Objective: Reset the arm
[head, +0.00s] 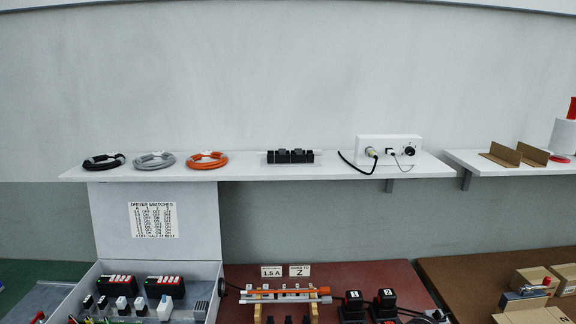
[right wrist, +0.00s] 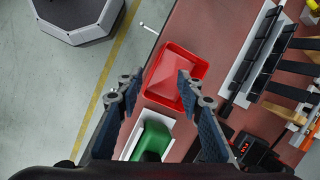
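My right gripper (right wrist: 157,90) shows in the right wrist view with its two dark fingers spread apart and nothing between them. It is above a red-brown bench top (right wrist: 208,32). A red tray (right wrist: 196,62) lies below and beyond its fingertips. A green object (right wrist: 152,142) in a white holder (right wrist: 170,123) is below, between the fingers. Neither gripper shows in the head view, and my left gripper is in no view.
In the head view, a wall shelf (head: 240,170) carries coiled cables (head: 207,160) and a white box (head: 389,150). Below are a switch case (head: 207,270), a rack with an orange rod (head: 285,291) and a brown bench (head: 470,275). Open floor (right wrist: 60,100) lies left of the bench.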

